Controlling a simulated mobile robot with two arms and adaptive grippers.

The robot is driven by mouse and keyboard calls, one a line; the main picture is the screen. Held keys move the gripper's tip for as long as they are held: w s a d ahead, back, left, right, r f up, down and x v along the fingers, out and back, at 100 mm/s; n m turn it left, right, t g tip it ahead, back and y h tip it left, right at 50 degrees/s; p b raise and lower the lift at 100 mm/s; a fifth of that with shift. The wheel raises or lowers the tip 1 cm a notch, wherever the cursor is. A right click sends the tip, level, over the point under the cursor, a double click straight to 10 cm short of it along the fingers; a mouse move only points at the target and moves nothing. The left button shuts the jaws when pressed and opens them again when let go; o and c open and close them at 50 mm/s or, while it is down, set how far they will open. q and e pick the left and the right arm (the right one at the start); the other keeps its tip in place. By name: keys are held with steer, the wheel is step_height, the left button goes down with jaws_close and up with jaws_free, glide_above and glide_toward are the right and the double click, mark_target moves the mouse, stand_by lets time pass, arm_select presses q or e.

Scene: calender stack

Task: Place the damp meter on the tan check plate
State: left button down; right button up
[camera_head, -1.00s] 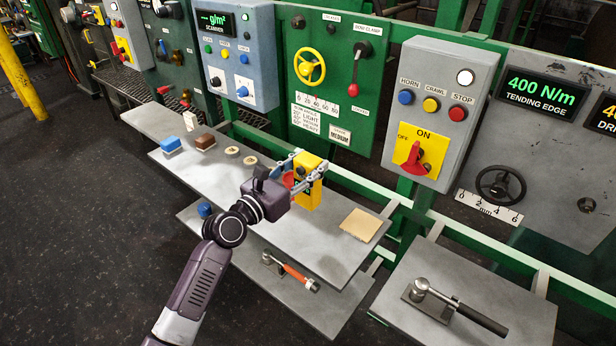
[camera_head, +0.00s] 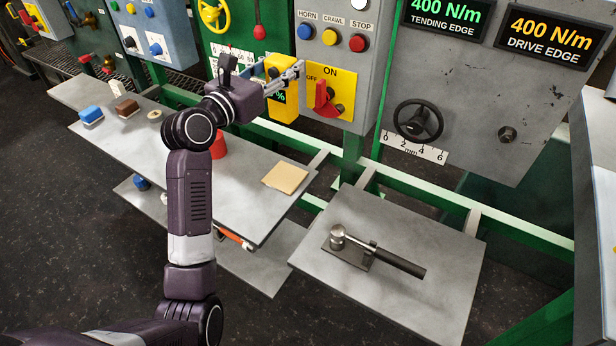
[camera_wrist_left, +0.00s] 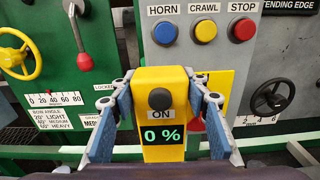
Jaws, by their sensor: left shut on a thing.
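The yellow damp meter (camera_head: 282,100) is between the fingers of my left gripper (camera_head: 284,76), held up above the upper shelf. In the left wrist view the meter (camera_wrist_left: 163,90) stands upright between both fingers of the gripper (camera_wrist_left: 163,110), with a dark button, the label ON and a green 0 % readout. The tan check plate (camera_head: 285,178) lies flat near the right end of the upper shelf (camera_head: 220,195), below and apart from the meter. Part of the meter is hidden behind the gripper in the head view. My right gripper is not in view.
A red object (camera_head: 218,145) stands on the shelf behind my arm. Blue (camera_head: 91,114) and brown (camera_head: 128,107) blocks lie at its left. A lower shelf holds an orange-handled tool, partly hidden. A separate plate at right holds a hammer-like tool (camera_head: 372,250). Control panels rise behind.

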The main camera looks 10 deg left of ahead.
mark_target(273, 99)
arm_select(q)
steer(key=shift+a+f, duration=0.1)
steer(key=shift+f, duration=0.3)
steer(key=f, duration=0.4)
steer(key=a+f+b, duration=0.1)
steer(key=f, duration=0.1)
steer(key=shift+s+f, duration=0.1)
steer(key=shift+s, duration=0.1)
step_height(273, 99, down, 13)
steer(key=b, duration=0.3)
steer(key=shift+d, duration=0.2)
steer(key=c, duration=1.5)
jaws_free()
steer(key=shift+f, duration=0.1)
steer(key=shift+c, duration=0.2)
steer(key=o, duration=0.4)
steer(key=shift+o, duration=0.2)
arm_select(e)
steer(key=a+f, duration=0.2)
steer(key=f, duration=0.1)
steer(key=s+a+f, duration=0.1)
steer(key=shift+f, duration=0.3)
